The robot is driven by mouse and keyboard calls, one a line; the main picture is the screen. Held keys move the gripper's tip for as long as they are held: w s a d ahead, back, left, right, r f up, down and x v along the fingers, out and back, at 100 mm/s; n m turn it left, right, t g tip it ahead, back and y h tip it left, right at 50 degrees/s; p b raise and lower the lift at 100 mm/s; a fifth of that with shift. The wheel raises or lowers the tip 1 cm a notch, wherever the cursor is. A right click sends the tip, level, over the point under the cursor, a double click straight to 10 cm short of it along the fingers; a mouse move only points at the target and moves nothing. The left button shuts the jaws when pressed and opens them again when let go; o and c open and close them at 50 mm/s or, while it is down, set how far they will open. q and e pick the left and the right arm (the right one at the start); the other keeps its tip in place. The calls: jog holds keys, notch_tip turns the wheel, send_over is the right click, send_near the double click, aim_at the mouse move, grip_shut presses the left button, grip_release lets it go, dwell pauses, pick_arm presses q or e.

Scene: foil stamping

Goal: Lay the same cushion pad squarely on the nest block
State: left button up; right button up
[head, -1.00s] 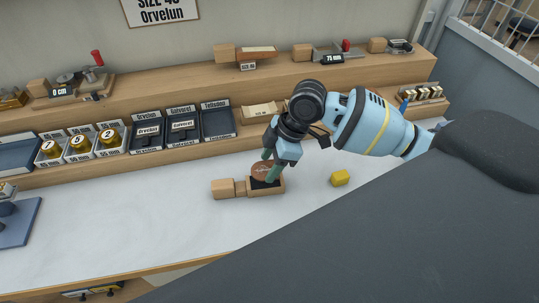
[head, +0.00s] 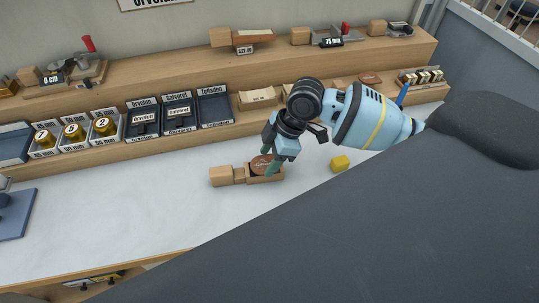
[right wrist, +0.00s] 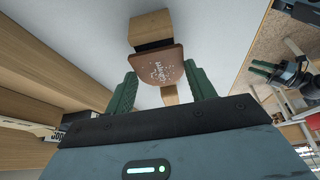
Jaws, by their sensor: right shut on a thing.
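In the wrist view the block (right wrist: 149,26) shows beyond the pad. The pad is over or on the bed; I cannot tell whether it touches or lies square.
Black labelled trays (head: 180,118) and brass pieces (head: 72,132) stand on the low shelf behind. The bench front is clear, with a blue stand (head: 14,215) at far left.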

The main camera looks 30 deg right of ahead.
jog(key=shift+f, duration=0.2)
dwell(0.5)
jog(key=o, duration=1)
jog(key=shift+r, duration=0.1)
jog(key=shift+d+r, duration=0.15)
jog(key=shift+r, duration=0.15)
jog(key=v, duration=0.6)
jog(key=shift+s+d+r, duration=0.1)
jog(key=shift+d+r, duration=0.05)
jog(key=shift+r, duration=0.3)
